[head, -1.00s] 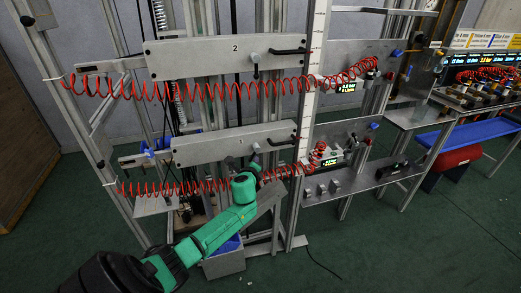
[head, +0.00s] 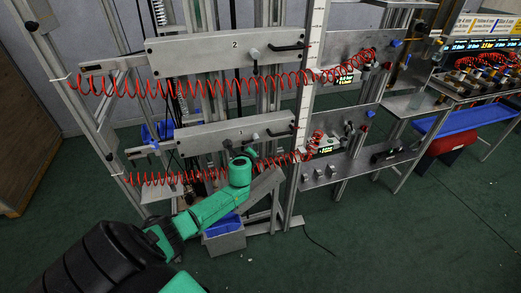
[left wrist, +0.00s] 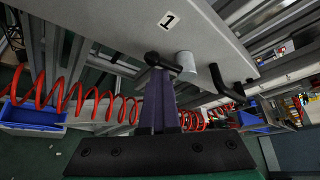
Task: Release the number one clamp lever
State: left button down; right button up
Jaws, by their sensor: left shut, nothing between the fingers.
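The lower panel marked 1 (head: 205,138) is a long grey plate; its label shows in the left wrist view (left wrist: 168,20). On it is the clamp lever, with a light grey round hub (left wrist: 186,62) and a dark arm ending in a black knob (left wrist: 152,58) to the hub's left. My left gripper (left wrist: 158,76) is shut and empty, its purple fingers just below the knob; I cannot tell whether they touch it. In the head view my green left wrist sits just below the panel and hides the fingertips. My right gripper is not in view.
A black handle (left wrist: 226,84) sits right of the hub. A red coiled hose (head: 165,178) hangs across below panel 1. Panel 2 (head: 200,50) is above. A grey bin (head: 225,240) stands below.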

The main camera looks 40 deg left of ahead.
pick_arm(q)
jog(key=shift+a+r, duration=0.1)
jog(key=shift+r, duration=0.25)
dwell(0.4)
jog(key=p+v, duration=0.1)
jog(key=v, duration=1.3)
jog(key=shift+s+d, duration=0.25)
jog(key=shift+f, duration=0.2)
